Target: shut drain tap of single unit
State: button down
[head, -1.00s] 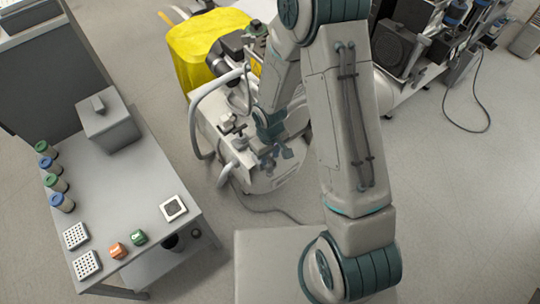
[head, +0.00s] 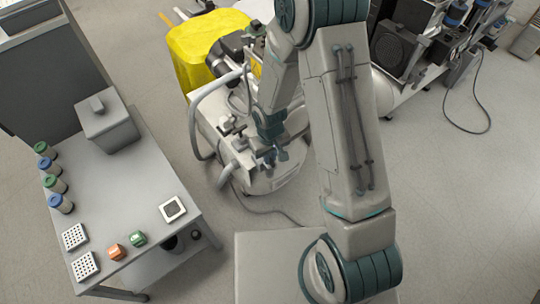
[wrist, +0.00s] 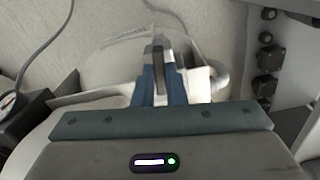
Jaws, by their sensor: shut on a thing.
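The single unit (head: 270,182) is a white rounded compressor body with pale hoses, partly behind my arm in the head view. My gripper (head: 274,157) is low at its front side. In the wrist view my gripper (wrist: 160,74) has its two blue fingers closed on a narrow dark upright piece, which looks like the handle of the drain tap (wrist: 158,57). The rest of the tap is hidden by the fingers, and I cannot tell its angle from the head view.
A yellow bin or cover (head: 196,50) stands behind the unit. A grey table (head: 135,190) with bottles, trays and a box is at left. Another compressor set (head: 405,85) stands at the upper right. A cable (head: 265,211) lies on the floor by the unit.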

jog(key=m, duration=0.8)
jog(key=m+p, duration=0.1)
jog(key=m, duration=0.3)
jog(key=shift+r+m, duration=0.1)
jog(key=shift+m, duration=0.2)
jog(key=shift+m+p, duration=0.85)
jog(key=shift+m, duration=1.05)
jog(key=c, duration=1.5)
grip_release()
notch_tip(320, 180, up, 14)
jog(key=p, duration=0.5)
